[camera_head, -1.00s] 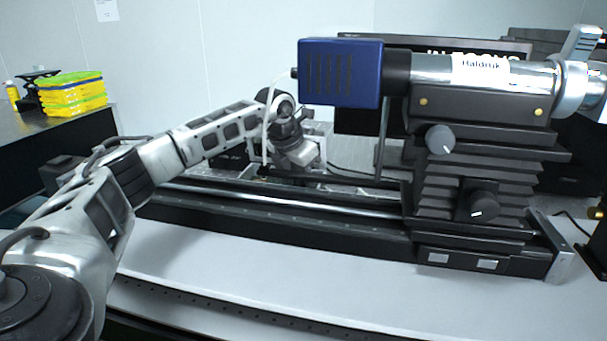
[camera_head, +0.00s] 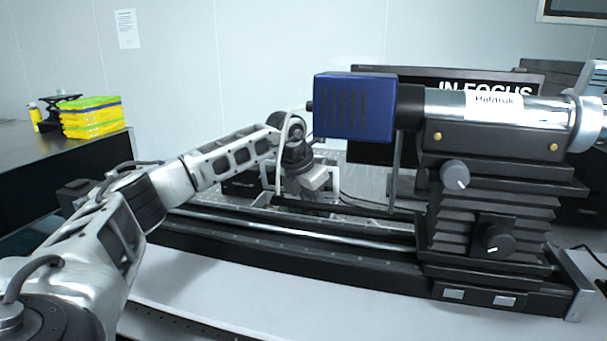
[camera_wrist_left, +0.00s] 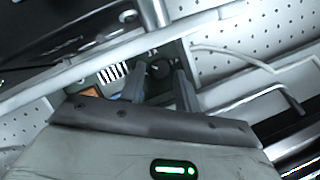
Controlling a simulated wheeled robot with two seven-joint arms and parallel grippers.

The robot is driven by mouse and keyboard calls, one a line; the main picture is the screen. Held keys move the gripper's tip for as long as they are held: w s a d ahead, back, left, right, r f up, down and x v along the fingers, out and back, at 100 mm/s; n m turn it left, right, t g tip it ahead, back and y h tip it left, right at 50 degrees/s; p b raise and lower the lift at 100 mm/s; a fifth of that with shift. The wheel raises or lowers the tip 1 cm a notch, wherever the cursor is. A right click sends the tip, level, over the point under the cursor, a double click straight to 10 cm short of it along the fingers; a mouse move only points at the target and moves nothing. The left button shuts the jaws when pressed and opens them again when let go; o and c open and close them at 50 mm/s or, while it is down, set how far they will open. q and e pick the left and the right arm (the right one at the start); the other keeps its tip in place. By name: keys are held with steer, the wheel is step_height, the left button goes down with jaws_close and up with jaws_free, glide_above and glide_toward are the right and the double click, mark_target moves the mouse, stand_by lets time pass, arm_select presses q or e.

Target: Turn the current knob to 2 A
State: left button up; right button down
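In the left wrist view my left gripper (camera_wrist_left: 159,78) has its two dark fingers apart, pointing at a dark green panel. A round dark knob (camera_wrist_left: 161,68) shows on this panel between the fingertips; I cannot tell whether they touch it. Pale markings stand near the knob, too small to read. A small orange patch (camera_wrist_left: 91,92) and white stripes lie to its left on the panel. In the head view my left arm reaches behind the black rail, and its wrist (camera_head: 297,160) hides the panel and fingertips. My right gripper is not in view.
A long black rail (camera_head: 290,232) runs in front of my left wrist.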

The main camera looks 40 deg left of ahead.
arm_select(q)
steer(key=v, duration=1.4)
steer(key=shift+r+p, duration=0.25)
steer(key=shift+p, duration=0.2)
steer(key=shift+s, duration=0.15)
steer(key=w+f+n, duration=0.1)
steer(key=w+f, duration=0.1)
steer(key=f, duration=0.3)
steer(key=w+f+n+y+b, duration=0.1)
steer(key=w+f+n, duration=0.1)
steer(key=f, duration=0.3)
steer(key=w+f+n, duration=0.1)
steer(key=w+f, duration=0.1)
steer(key=f, duration=0.3)
steer(key=shift+d+y+b, duration=0.4)
steer(key=shift+r, duration=0.1)
jaws_close()
